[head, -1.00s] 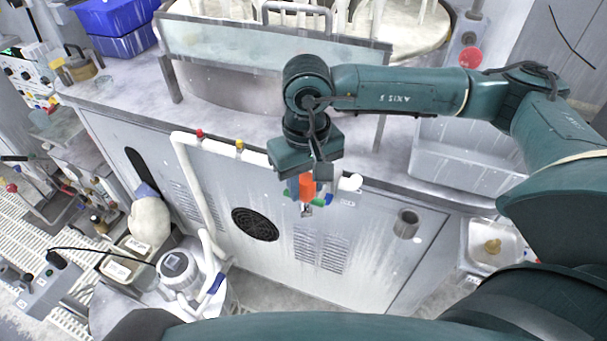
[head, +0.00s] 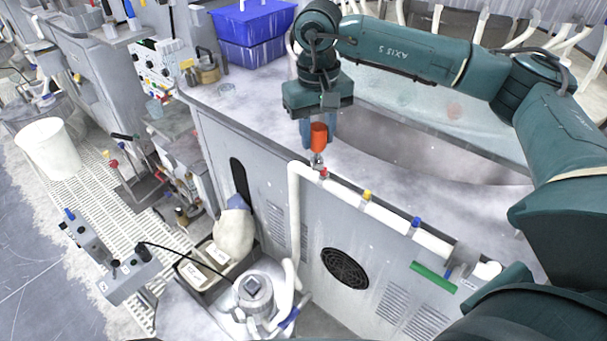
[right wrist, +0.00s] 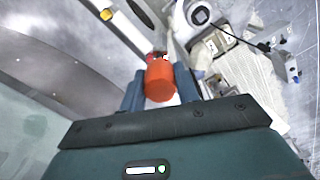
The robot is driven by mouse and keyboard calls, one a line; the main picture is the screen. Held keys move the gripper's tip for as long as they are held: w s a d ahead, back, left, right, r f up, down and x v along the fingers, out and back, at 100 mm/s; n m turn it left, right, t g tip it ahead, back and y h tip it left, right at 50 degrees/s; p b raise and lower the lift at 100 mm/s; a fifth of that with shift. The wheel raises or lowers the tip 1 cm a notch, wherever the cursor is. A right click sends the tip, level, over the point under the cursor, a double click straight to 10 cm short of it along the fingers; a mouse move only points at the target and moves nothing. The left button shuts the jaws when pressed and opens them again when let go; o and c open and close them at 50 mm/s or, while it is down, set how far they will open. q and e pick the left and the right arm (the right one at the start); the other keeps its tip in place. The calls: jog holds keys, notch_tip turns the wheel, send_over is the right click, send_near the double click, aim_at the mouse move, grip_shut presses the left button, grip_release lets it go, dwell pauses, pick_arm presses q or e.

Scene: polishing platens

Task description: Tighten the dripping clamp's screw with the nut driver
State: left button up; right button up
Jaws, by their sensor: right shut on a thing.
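My right gripper (head: 319,130) is shut on the orange handle of the nut driver (head: 319,137), which points down. The driver's metal tip is right above the red-topped clamp (head: 323,174) at the left bend of the white pipe; I cannot tell whether they touch. A yellow-topped clamp (head: 367,196) and a blue-topped clamp (head: 415,222) sit further right along the pipe. No drip is clear to see. In the right wrist view the orange handle (right wrist: 159,82) is between the fingers and hides most of the shaft. My left gripper is not in view.
The white pipe (head: 393,219) runs along the front edge of the grey cabinet. A grey bracket (head: 461,259) and a green bar (head: 433,277) are near its right end. Blue bins (head: 252,50) stand behind. A white-lidded vessel (head: 254,290) stands on the floor side.

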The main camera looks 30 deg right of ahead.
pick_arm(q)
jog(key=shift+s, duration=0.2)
pick_arm(e)
jog(key=shift+m, duration=0.3)
jog(key=d+r, duration=0.1)
jog(key=w+d+r, duration=0.1)
jog(key=d+r, duration=0.1)
jog(key=shift+w+d+r, duration=0.2)
jog(key=shift+w+r, duration=0.1)
jog(key=shift+w, duration=0.1)
pick_arm(q)
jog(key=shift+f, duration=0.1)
jog(key=b, duration=0.2)
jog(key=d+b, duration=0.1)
jog(key=b, duration=0.1)
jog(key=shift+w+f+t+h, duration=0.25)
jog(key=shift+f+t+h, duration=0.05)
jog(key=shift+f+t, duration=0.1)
pick_arm(e)
notch_tip(320, 180, down, 6)
jog(key=shift+r, duration=0.1)
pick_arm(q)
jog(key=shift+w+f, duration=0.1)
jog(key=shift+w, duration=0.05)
pick_arm(e)
jog(key=shift+f, duration=0.2)
dwell(0.5)
